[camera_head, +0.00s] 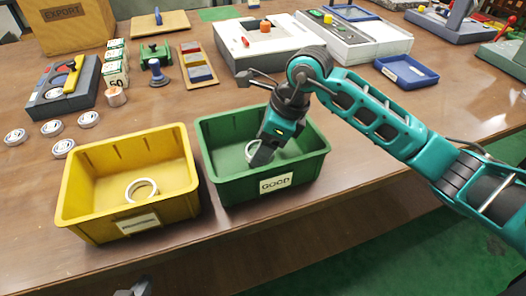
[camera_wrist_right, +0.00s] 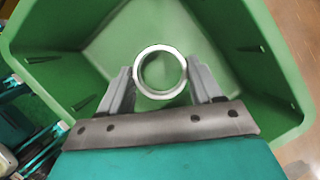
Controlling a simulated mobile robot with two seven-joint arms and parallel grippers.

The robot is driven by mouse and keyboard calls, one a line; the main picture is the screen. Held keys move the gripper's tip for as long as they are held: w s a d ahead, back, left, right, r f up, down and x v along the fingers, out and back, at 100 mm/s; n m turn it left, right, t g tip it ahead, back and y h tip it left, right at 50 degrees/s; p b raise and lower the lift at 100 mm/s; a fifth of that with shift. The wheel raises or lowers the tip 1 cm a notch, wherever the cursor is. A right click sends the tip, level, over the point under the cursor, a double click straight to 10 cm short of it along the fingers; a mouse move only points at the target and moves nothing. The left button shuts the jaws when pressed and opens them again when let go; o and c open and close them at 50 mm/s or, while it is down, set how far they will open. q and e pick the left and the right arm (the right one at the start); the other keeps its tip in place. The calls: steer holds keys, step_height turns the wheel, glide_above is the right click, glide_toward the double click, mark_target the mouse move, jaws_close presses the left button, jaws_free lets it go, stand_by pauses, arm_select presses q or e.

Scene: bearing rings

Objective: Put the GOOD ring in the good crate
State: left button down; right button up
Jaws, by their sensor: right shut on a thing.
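The green crate (camera_head: 218,184), labelled GOOD, stands near the table's front edge. My right gripper (camera_head: 262,156) points down inside it, shut on a white-grey ring (camera_head: 248,152). In the right wrist view the ring (camera_wrist_right: 138,80) sits between the two fingers, with the green crate's walls (camera_wrist_right: 265,75) and floor around it. I cannot tell whether the ring touches the floor. A small grey tip of my left gripper (camera_head: 138,288) shows at the bottom edge of the head view; its jaws are not clear.
A yellow crate (camera_head: 85,208) with a white ring (camera_head: 142,190) inside stands left of the green one. Several rings (camera_head: 52,128) lie at the table's left. A grey fixture (camera_head: 62,92), small boxes (camera_head: 116,65) and a blue tray (camera_head: 405,70) stand farther back.

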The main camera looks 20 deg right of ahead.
step_height(320, 180, down, 2)
steer(key=shift+f, duration=0.2)
steer(key=shift+f, duration=0.15)
steer(key=o, duration=1.1)
